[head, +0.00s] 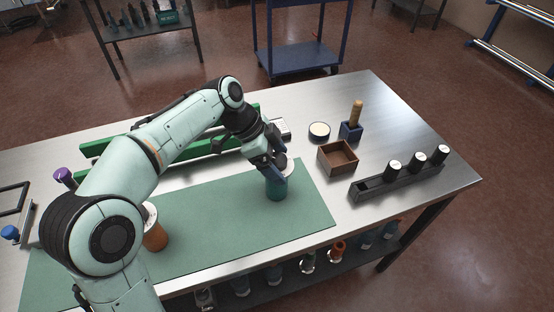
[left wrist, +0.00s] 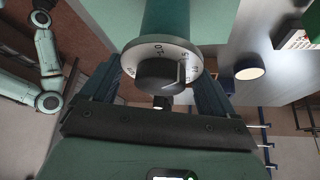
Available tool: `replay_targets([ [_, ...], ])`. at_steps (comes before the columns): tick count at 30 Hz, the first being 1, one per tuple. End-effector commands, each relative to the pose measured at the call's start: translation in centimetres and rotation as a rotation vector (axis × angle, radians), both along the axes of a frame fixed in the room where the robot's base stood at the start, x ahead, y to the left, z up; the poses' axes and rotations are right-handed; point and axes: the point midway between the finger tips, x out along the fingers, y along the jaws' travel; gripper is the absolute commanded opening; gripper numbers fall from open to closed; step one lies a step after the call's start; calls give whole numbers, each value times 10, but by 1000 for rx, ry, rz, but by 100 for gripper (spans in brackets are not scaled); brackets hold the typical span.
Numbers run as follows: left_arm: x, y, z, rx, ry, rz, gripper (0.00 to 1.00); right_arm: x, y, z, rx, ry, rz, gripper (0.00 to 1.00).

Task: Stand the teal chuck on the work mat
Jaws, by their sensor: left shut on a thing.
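The teal chuck (head: 277,188) is upright over the right part of the green work mat (head: 220,233), with its pale dial end up. I cannot tell whether its lower end touches the mat. My left gripper (head: 274,167) is shut on the chuck near its top. In the left wrist view the chuck's white numbered dial and dark knob (left wrist: 161,67) sit between the two fingers, and its teal body runs to the top edge. My right gripper is not in view.
An orange chuck (head: 155,238) with a white top stands on the mat at left, partly behind my arm. A brown open box (head: 338,158), a blue holder (head: 351,131), a round white-topped tin (head: 319,131) and a black rack (head: 375,188) stand right of the mat. Green rails (head: 100,147) lie behind.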

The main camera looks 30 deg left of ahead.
Motion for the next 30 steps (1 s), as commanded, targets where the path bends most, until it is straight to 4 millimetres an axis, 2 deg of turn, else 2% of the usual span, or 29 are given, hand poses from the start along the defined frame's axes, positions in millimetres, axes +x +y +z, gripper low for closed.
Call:
replay_targets([
  [6,0,0,-2,0,-4,0,3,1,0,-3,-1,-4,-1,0],
  [7,0,0,-4,0,1,0,95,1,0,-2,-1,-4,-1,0],
  [8,0,0,-3,0,0,0,100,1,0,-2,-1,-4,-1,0],
  [15,0,0,-2,0,0,0,100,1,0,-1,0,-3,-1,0],
  [19,-1,3,8,1,-2,1,100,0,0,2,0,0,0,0],
  [30,-18,37,75,2,-3,2,100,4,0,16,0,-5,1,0],
])
